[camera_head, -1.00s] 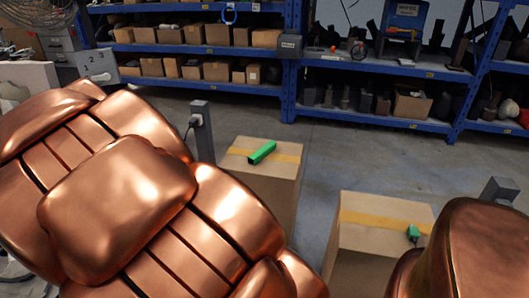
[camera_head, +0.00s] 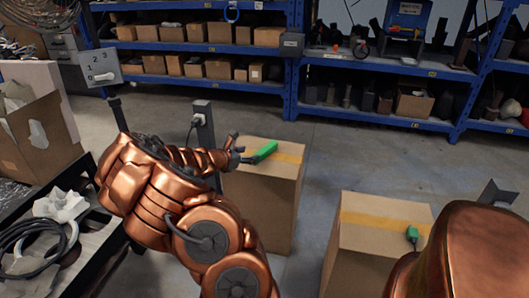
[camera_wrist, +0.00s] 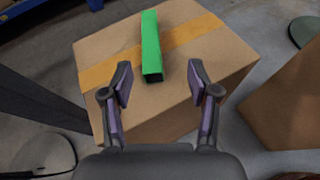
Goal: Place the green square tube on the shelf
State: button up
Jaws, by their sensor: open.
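The green square tube (camera_head: 265,151) lies flat on top of a cardboard box (camera_head: 262,198), across its yellow tape. In the wrist view the tube (camera_wrist: 151,46) points away from me, its dark open end nearest my gripper. My gripper (camera_wrist: 158,80) is open and empty, with the tube's near end just ahead of and between its fingertips. In the head view my gripper (camera_head: 236,150) is at the box's left edge, beside the tube. The blue shelf (camera_head: 393,64) stands along the back wall with several levels.
The shelf holds several cardboard boxes (camera_head: 190,66) and tools. A grey post (camera_head: 202,125) stands behind my arm. Grey floor lies open before the shelf.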

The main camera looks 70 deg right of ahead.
aim_at(265, 152)
jog(key=shift+w+d+f+n, duration=0.1)
jog(key=shift+d+f+n, duration=0.25)
jog(key=shift+f, duration=0.3)
jog(key=shift+w+d+f+n, duration=0.1)
jog(key=shift+d+f+n, duration=0.2)
jog(key=shift+f, duration=0.3)
jog(key=shift+d+f+t, duration=0.15)
jog(key=shift+f+t, duration=0.1)
jog(key=shift+t, duration=0.05)
jog(key=shift+b+x, duration=0.35)
jog(key=shift+x, duration=0.65)
jog(key=b+x, duration=0.1)
jog(key=x, duration=0.3)
jog(key=shift+w+d+f+b, duration=0.1)
jog(key=shift+f+b, duration=0.15)
jog(key=shift+b, duration=0.1)
jog(key=shift+d, duration=0.55)
grip_shut()
